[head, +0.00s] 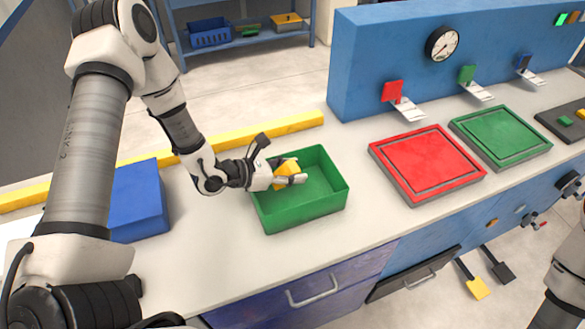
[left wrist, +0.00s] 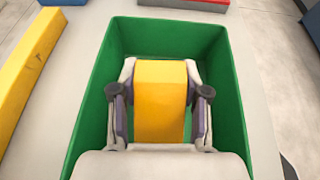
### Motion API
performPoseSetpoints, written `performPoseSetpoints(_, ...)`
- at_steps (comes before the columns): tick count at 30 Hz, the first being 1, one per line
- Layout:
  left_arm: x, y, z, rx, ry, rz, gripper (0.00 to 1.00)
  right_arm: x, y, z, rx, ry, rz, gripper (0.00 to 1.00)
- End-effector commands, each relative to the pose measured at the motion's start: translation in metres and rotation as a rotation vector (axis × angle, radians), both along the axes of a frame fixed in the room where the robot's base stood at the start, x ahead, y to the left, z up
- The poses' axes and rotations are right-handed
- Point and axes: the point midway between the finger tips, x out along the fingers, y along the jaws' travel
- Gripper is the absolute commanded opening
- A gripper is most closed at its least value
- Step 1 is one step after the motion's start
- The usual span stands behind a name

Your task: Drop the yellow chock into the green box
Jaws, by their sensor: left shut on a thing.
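The yellow chock (head: 286,169) is held between the fingers of my left gripper (head: 282,174), which is shut on it. In the left wrist view the chock (left wrist: 160,100) fills the space between the two fingers (left wrist: 159,105). The green box (head: 322,207) stands open on the white worktop. The gripper and chock are over the box's opening, inside its outline; how high above its floor they are, I cannot tell. In the left wrist view the box's walls (left wrist: 170,36) surround the gripper. My right gripper is not in view.
A blue block (head: 139,200) stands left of the box. A yellow bar (head: 225,137) runs along the worktop behind it. A red tray (head: 427,164) and a green tray (head: 500,136) lie to the right. Bare worktop (head: 220,240) is in front.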

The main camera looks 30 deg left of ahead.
Motion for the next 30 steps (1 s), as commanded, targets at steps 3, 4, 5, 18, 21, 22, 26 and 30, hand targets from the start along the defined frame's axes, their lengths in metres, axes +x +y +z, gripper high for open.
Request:
performPoseSetpoints(3,0.000,0.000,0.000,0.000,0.000,0.000,0.75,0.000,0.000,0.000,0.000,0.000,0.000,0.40)
performPoseSetpoints(4,0.000,0.000,0.000,0.000,0.000,0.000,0.75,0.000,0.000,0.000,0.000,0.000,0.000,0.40)
performPoseSetpoints(5,0.000,0.000,0.000,0.000,0.000,0.000,0.75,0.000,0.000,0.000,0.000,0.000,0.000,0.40)
performPoseSetpoints(18,-0.014,0.013,0.009,-0.004,-0.001,0.007,0.75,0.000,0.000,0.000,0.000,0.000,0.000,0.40)
performPoseSetpoints(21,-0.026,0.023,0.016,-0.005,-0.002,0.009,0.75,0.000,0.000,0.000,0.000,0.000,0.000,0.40)
performPoseSetpoints(22,-0.030,0.026,0.018,-0.006,-0.001,0.008,0.75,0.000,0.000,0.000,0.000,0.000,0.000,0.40)
performPoseSetpoints(26,-0.043,0.037,0.025,-0.005,-0.001,0.008,0.75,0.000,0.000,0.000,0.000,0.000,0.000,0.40)
performPoseSetpoints(30,-0.051,0.042,0.028,-0.003,0.000,0.003,0.75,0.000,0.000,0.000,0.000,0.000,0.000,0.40)
